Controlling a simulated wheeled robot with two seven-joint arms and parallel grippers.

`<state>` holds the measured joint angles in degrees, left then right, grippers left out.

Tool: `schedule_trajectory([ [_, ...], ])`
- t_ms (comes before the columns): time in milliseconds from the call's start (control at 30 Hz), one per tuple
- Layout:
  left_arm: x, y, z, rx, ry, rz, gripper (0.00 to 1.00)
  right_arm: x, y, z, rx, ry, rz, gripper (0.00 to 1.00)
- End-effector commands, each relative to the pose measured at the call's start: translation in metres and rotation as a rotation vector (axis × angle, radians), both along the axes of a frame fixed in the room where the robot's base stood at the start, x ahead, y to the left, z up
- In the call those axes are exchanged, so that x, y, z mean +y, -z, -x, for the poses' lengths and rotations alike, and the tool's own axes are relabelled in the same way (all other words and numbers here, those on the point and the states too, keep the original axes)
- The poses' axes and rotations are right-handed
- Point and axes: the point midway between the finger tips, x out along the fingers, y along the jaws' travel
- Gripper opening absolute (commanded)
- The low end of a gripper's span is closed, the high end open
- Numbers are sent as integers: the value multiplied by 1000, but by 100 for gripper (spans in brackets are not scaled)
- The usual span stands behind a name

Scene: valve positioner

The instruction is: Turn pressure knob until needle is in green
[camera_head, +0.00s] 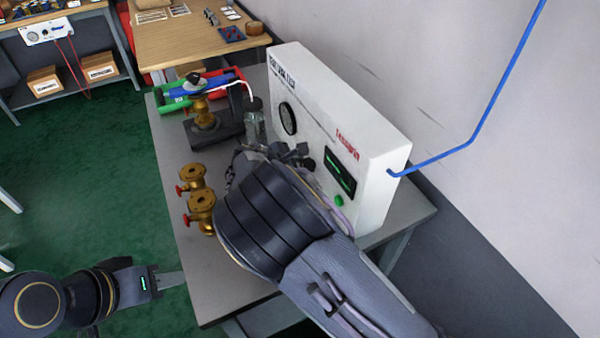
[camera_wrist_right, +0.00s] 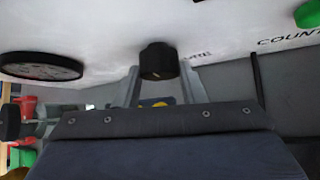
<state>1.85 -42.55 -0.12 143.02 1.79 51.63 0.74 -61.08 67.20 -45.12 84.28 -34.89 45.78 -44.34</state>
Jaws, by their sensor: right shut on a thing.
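The white test box (camera_head: 345,125) stands on the grey table, with a round dark gauge (camera_head: 288,118) on its front; its needle and green band are too small to read. The gauge also shows edge-on in the right wrist view (camera_wrist_right: 40,67). The black pressure knob (camera_wrist_right: 158,60) sits on the panel in the right wrist view. My right gripper (camera_wrist_right: 160,78) is shut on it, one finger on each side. In the head view my right wrist and forearm cover much of the panel's lower front. My left gripper (camera_head: 170,280) hangs beside the table's left edge, away from the box; its finger gap is unclear.
Brass valves (camera_head: 197,200) with red handles stand on the grey table (camera_head: 205,275), left of my right arm. Behind them are a black fixture (camera_head: 215,130) and red, green and blue tools. A green button (camera_head: 339,200) and a display (camera_head: 341,174) are on the panel.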

Motion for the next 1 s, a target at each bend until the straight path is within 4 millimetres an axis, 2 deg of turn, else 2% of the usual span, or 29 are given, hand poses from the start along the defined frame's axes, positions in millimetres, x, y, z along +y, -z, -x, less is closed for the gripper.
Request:
schedule_trajectory([
  [33, 0, 20, 0, 0, 0, 0, 36, 1, 9, 1, -36, -3, -16, 14],
  [300, 0, 76, 0, 0, 0, 0, 36, 0, 12, 3, -224, -2, -93, 14],
  [500, 0, 110, 0, 0, 0, 0, 36, -1, 10, 3, -334, -1, -139, 14],
  [700, 0, 130, 0, 0, 0, 0, 36, -1, 7, 4, -402, 0, -168, 14],
  [1000, 0, 135, 0, 0, 0, 0, 36, -1, 3, 4, -431, 0, -179, 14],
])
